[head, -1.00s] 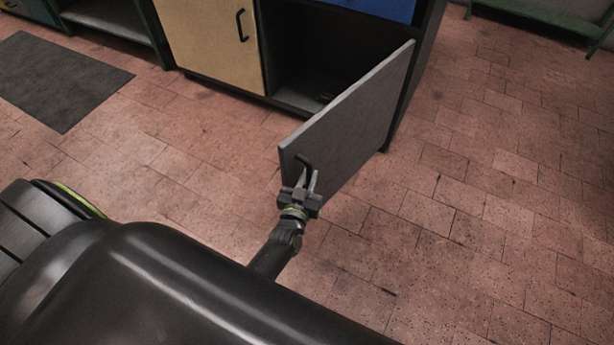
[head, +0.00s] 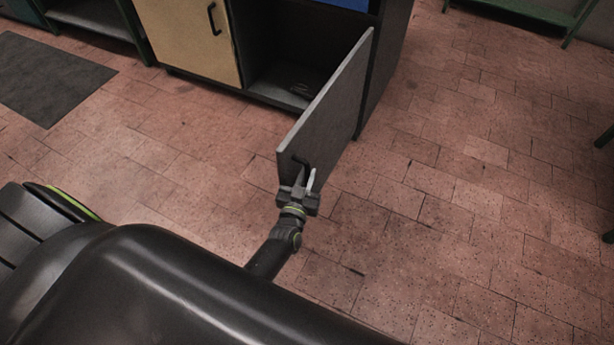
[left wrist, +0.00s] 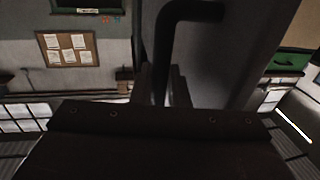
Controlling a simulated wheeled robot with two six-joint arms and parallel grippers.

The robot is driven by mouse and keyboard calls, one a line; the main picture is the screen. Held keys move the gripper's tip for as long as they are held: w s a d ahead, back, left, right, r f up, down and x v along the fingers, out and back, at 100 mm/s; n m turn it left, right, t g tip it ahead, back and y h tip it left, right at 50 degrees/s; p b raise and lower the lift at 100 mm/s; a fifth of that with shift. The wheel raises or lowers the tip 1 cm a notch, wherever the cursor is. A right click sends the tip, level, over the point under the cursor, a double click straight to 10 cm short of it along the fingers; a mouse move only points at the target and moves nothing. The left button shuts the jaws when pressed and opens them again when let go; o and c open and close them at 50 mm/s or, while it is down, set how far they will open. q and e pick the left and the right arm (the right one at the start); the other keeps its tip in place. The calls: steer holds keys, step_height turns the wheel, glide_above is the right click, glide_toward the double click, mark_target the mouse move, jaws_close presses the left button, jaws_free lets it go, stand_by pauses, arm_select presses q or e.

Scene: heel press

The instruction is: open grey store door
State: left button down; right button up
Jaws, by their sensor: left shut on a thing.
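The grey store door (head: 338,105) stands swung wide open from the cabinet, hinged at its right side. The compartment behind it (head: 291,82) is open and dark, with a small dark item lying on its floor. My left gripper (head: 304,178) is shut on the black door handle (head: 299,162) near the door's free edge. In the left wrist view the bent black handle (left wrist: 163,55) runs down between the fingers (left wrist: 166,88), with the grey door face (left wrist: 222,45) beside it. My right gripper is not in view.
A yellow door (head: 190,38) with a black handle is shut left of the open compartment. A dark mat (head: 50,78) lies on the tiled floor at left. A green bench (head: 520,14) stands at back right. Dark legs (head: 606,138) show at the right edge. The floor right of the door is clear.

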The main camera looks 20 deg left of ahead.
arm_select(q)
steer(key=shift+w+r, duration=0.1)
steer(key=c, duration=1.8)
jaws_free()
